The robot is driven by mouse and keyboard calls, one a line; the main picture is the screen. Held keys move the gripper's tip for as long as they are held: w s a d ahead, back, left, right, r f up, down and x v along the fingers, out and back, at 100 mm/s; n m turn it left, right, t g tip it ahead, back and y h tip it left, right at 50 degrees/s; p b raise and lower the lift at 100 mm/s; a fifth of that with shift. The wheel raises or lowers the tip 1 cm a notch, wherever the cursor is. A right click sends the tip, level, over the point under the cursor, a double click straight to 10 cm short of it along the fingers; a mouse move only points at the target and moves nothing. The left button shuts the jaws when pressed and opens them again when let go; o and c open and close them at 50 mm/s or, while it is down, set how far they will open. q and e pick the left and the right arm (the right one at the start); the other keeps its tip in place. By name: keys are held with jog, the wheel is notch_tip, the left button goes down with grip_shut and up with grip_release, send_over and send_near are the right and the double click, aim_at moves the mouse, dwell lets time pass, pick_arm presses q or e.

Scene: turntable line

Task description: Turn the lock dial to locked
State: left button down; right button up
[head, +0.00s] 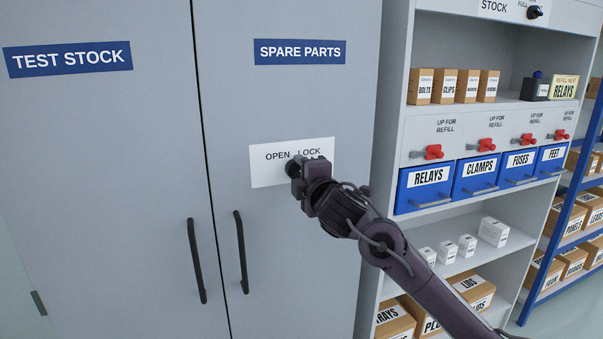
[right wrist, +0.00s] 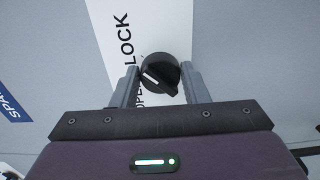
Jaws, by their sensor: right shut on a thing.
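The black lock dial (right wrist: 165,72) sits on a white label plate (head: 262,171) on the SPARE PARTS door. The plate reads OPEN on the left and LOCK on the right. My right gripper (head: 297,169) is at the dial, one finger on each side, shut on it. In the head view the gripper hides most of the dial. In the right wrist view its white pointer mark lies on the side facing the words, roughly between OPEN and LOCK; its exact setting is hard to tell. My left gripper is not in view.
The cabinet has two closed grey doors with black handles (head: 241,252), below and left of the dial. A TEST STOCK sign (head: 68,59) is on the left door. A shelf unit (head: 392,150) with blue bins (head: 424,190) and boxes stands right, close to my right arm.

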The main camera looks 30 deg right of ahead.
dwell(0.5)
jog(key=o, duration=0.9)
jog(key=shift+o, duration=0.2)
jog(key=shift+s, duration=0.1)
jog(key=b+v, duration=0.1)
jog(key=v, duration=0.6)
jog(key=shift+s, duration=0.3)
jog(key=shift+a+f, duration=0.1)
jog(key=shift+f, duration=0.05)
